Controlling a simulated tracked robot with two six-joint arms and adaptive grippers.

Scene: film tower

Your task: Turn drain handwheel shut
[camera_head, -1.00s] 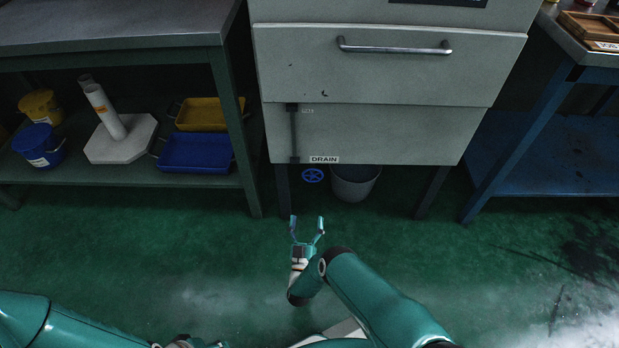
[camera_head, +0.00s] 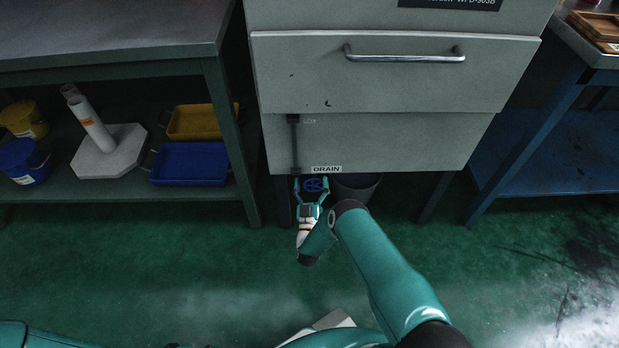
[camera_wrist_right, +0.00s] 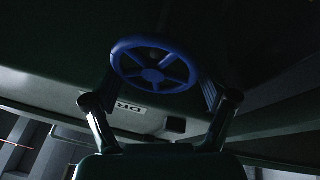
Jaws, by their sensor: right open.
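The blue spoked drain handwheel (camera_head: 313,184) sits under the cabinet, just below the DRAIN label (camera_head: 326,169). In the right wrist view the handwheel (camera_wrist_right: 153,64) shows nearly whole, ahead of the fingers. My right gripper (camera_head: 312,184) is open, with one finger on each side of the wheel in the head view. In the wrist view the right gripper (camera_wrist_right: 160,98) has its fingertips near the wheel's lower rim; I cannot tell whether they touch it. The gripper is empty. My left gripper does not show; only part of my left arm is at the lower left.
A grey bucket (camera_head: 356,187) stands right of the wheel, partly behind my right arm. Cabinet legs flank the space. A green shelf bench (camera_head: 120,190) is at left, a blue bench (camera_head: 560,150) at right.

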